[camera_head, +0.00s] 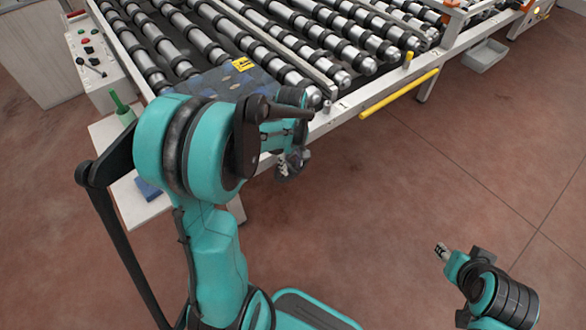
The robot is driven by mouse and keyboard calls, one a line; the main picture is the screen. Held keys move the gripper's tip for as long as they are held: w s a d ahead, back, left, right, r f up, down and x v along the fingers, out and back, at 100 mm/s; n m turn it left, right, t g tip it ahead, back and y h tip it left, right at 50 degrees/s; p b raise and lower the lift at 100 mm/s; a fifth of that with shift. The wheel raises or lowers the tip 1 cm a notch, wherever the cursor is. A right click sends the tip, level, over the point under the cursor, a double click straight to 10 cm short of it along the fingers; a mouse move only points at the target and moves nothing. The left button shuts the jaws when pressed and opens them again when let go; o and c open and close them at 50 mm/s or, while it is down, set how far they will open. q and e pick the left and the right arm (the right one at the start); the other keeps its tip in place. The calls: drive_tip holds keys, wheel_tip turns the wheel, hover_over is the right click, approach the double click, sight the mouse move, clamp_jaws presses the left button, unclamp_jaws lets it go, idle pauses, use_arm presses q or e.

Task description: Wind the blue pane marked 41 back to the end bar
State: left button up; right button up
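A dark bluish pane (215,84) lies on the near left end of the roller conveyor. A yellow label (243,64) is on it, but its number is too small to read. My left arm hides much of the pane's near side. My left gripper (291,165) hangs just in front of the conveyor's near rail, below the pane, with nothing clearly in it; its fingers are too small and dark to judge. My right gripper (441,250) is low over the floor at the right, away from the conveyor; its finger opening is unclear. I cannot tell which part is the end bar.
The conveyor's white front rail (345,116) carries a yellow bar (400,94) and a small yellow knob (408,58). A control box (98,66) stands at left. A side table (137,210) holds a green bottle (122,108) and a blue item (147,189).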

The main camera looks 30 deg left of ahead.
use_arm(q)
drive_tip(key=shift+f, duration=1.1)
clamp_jaws()
